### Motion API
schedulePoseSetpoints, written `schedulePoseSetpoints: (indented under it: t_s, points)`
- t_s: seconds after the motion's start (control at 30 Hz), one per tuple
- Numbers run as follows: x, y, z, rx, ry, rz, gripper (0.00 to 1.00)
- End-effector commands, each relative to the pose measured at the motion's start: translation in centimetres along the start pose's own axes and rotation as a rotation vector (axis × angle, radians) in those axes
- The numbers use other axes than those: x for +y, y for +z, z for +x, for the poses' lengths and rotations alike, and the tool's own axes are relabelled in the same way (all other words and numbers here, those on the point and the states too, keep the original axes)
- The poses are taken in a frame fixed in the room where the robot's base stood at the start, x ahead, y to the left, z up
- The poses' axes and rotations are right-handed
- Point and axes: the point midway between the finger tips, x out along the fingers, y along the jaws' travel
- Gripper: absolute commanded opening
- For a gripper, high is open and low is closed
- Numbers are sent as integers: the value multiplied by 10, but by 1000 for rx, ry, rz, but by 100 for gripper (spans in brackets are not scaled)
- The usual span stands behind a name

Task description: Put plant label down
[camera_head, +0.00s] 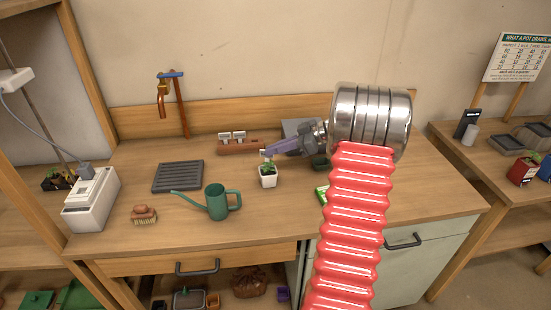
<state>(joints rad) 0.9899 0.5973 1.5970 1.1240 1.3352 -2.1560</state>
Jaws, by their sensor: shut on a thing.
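My gripper (269,150) reaches in from the right over the bench, its grey-purple fingers pointing left. It is shut on a small white plant label (262,154), of which only a little shows at the fingertips. The label appears just above or behind a small green plant in a white pot (268,181); I cannot tell whether they touch. A wooden holder (240,148) with white labels standing in it is behind, near the back of the bench.
A green watering can (217,204), a brush (144,215) and a dark drain grate (178,176) are on the left of the bench. A dark green pot (320,162) stands right of the plant. My red arm hides part of the right side. The front middle is clear.

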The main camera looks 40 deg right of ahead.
Motion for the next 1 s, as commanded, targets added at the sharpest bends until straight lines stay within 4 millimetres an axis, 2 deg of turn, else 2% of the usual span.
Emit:
schedulePoseSetpoints:
  t_s: [0.23, 0.53, 0.93, 1.0]
  points:
    - [0, 2, 2, 0, -1, 0, 0]
    - [0, 30, 17, 0, -1, 0, 0]
    - [0, 34, 19, 0, -1, -1, 0]
    - [0, 34, 19, 0, -1, -1, 9]
